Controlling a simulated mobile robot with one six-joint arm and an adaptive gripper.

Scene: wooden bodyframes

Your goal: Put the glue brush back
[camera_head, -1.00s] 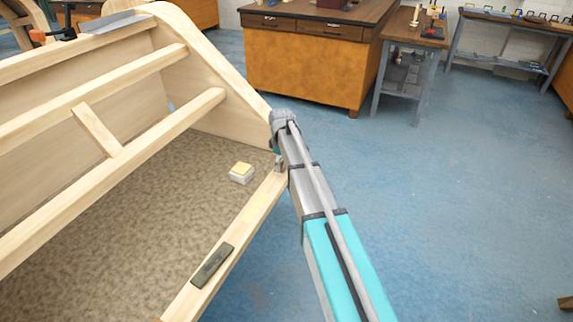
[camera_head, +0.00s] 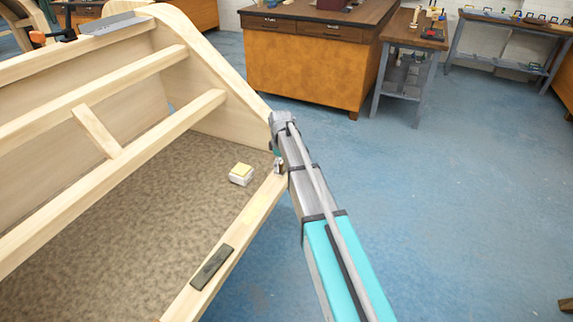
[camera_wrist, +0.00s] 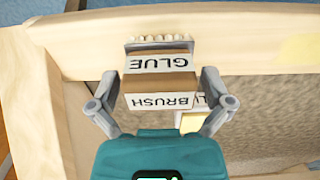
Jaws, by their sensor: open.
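The glue brush (camera_wrist: 160,84) shows in the wrist view as a brown block with white faces lettered GLUE and BRUSH and pale bristles at its upper edge. It is at the light wooden rail (camera_wrist: 255,52), which runs across the upper part of that view. In the head view my gripper (camera_head: 279,160) is at the far end of the near wooden rail (camera_head: 241,231), where my arm hides most of the brush.
A white block with a yellow top (camera_head: 241,174) lies on the speckled panel (camera_head: 120,245). A dark grey bar (camera_head: 212,267) lies on the near rail. Upper wooden rails (camera_head: 130,148) slope across the left. Blue floor (camera_head: 450,210) is free to the right.

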